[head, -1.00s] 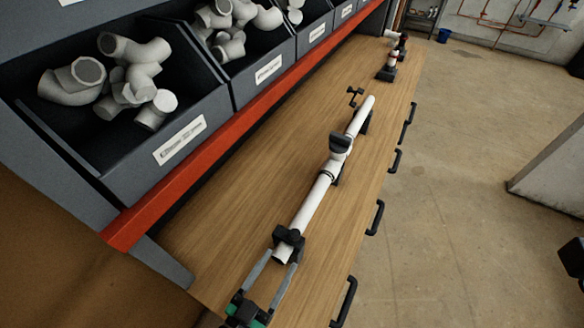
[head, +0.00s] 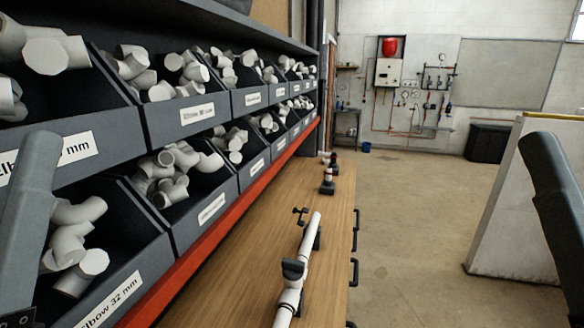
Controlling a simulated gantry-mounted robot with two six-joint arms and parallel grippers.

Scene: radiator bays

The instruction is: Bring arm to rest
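A white pipe assembly (head: 300,268) lies lengthwise on the wooden workbench (head: 262,240), held up on dark supports. A dark fitting or clamp (head: 293,269) sits around its middle. Its near end is cut off by the bottom edge of the head view. A grey link of my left arm stands upright at the left edge, and a grey link of my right arm at the right edge. Neither gripper shows, so their fingers and anything in them are hidden.
Bins of white fittings (head: 210,210) line the left side in two rows above a red rail (head: 237,205). A small dark tool (head: 300,215) and a dark stand (head: 327,184) are on the bench. A pale partition (head: 500,215) stands right; the floor between is clear.

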